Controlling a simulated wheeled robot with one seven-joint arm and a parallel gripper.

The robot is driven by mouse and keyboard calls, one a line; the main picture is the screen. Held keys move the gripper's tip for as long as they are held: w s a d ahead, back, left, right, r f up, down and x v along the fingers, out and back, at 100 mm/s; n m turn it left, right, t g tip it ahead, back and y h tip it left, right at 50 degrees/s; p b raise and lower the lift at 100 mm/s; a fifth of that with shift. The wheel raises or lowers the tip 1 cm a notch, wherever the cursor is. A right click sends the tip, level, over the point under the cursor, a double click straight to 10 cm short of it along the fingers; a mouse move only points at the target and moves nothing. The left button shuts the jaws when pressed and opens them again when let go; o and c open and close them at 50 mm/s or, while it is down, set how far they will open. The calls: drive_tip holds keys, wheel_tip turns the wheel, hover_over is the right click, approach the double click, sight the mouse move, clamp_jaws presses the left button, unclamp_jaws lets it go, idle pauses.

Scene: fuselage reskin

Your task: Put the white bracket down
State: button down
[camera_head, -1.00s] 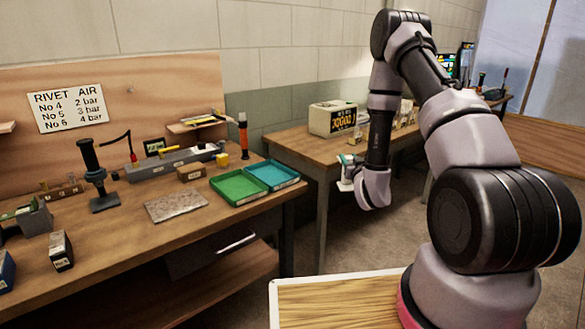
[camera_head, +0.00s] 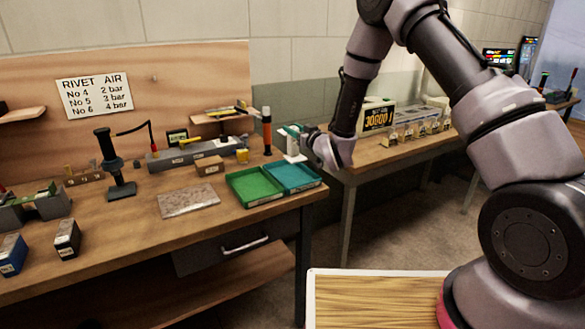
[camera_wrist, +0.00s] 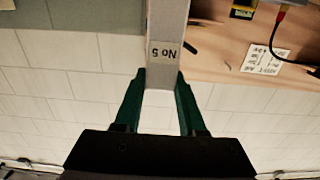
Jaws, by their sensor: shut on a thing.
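The white bracket (camera_head: 293,150) is in my gripper (camera_head: 301,137), near the far right corner of the wooden bench (camera_head: 120,228), by the blue tray. In the wrist view the green fingers of my gripper (camera_wrist: 158,100) are shut on the bracket, a long pale strip (camera_wrist: 168,75) with a "No 5" label. The wrist view is upside down to the room. I cannot tell how high the bracket hangs over the bench.
A green tray (camera_head: 250,203) and a blue tray (camera_head: 318,180) stand on the bench's right end. A mottled plate (camera_head: 188,199), a black stand (camera_head: 113,165) and an orange-black tool (camera_head: 267,130) are nearby. Bare wood lies around the plate. Behind, another table (camera_head: 385,153) holds several labelled brackets.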

sight(295, 153)
wheel_tip(295, 153, down, 8)
drive_tip(key=shift+f, duration=0.15)
idle(0.3)
drive_tip(key=shift+f, duration=0.2)
drive_tip(key=shift+c, duration=2.4)
unclamp_jaws()
